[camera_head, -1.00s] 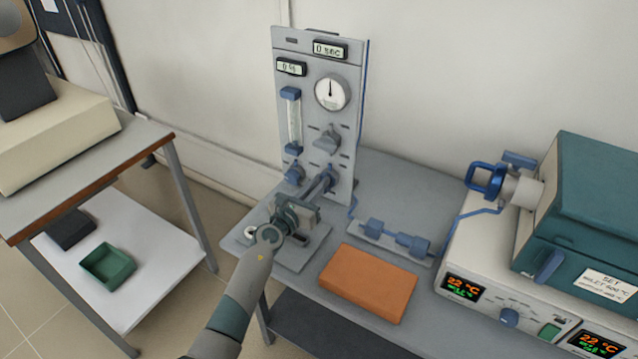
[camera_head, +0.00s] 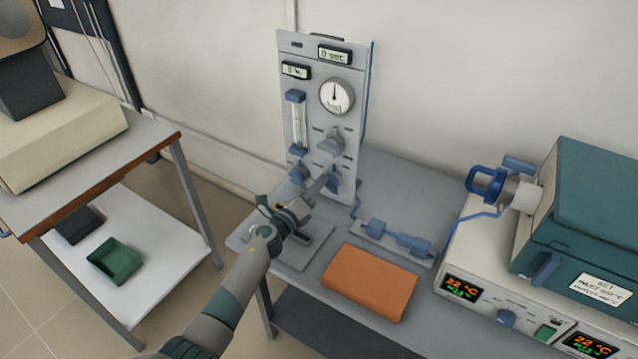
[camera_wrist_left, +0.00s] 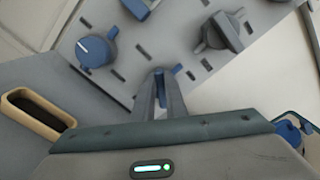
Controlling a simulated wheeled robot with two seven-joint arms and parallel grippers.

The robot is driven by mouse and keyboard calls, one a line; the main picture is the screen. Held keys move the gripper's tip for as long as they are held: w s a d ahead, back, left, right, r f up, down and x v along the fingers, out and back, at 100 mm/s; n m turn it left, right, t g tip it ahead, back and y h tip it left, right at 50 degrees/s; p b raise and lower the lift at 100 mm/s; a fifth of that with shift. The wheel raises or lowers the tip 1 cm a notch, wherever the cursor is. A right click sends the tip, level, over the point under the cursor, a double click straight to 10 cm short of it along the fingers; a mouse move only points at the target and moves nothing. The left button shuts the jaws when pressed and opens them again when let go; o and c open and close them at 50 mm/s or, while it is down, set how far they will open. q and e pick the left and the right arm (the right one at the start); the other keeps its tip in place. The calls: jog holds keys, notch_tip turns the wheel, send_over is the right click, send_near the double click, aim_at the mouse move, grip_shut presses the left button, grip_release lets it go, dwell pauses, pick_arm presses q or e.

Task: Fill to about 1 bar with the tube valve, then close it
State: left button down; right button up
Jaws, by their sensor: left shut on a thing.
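The grey gas panel (camera_head: 310,118) stands upright on the bench. It carries a round gauge (camera_head: 336,97) with its needle pointing about straight up, a flow tube (camera_head: 297,122), a grey valve knob (camera_head: 331,142) and a lower left blue knob (camera_head: 299,173). My left gripper (camera_head: 329,184) is shut on the lower right blue knob (camera_head: 335,181). In the left wrist view its fingers (camera_wrist_left: 159,92) pinch this knob (camera_wrist_left: 161,78), which they mostly hide. The lower left knob (camera_wrist_left: 95,50) and grey knob (camera_wrist_left: 222,33) also show there. Gauge figures are too small to read.
An orange block (camera_head: 369,282) lies at the bench front. A blue tube with fittings (camera_head: 393,237) runs right to the furnace (camera_head: 585,220). A side table (camera_head: 150,140) stands left, with a green tray (camera_head: 115,261) on its lower shelf. Panel displays (camera_head: 334,56) read 0.

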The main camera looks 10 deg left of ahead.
pick_arm(q)
jog(key=shift+a+f+n, duration=0.1)
jog(key=shift+f+n, duration=0.1)
jog(key=shift+n, duration=1)
jog(key=shift+a+f+n, duration=0.1)
jog(key=shift+f+n, duration=0.15)
jog(key=shift+n, duration=0.95)
jog(key=shift+a+f+n, duration=0.1)
jog(key=shift+f+n, duration=0.1)
jog(key=shift+n, duration=1)
jog(key=c, duration=1.8)
grip_release()
jog(key=shift+w, duration=0.1)
jog(key=b+v, duration=0.1)
jog(key=v, duration=1.6)
jog(key=shift+s, duration=0.2)
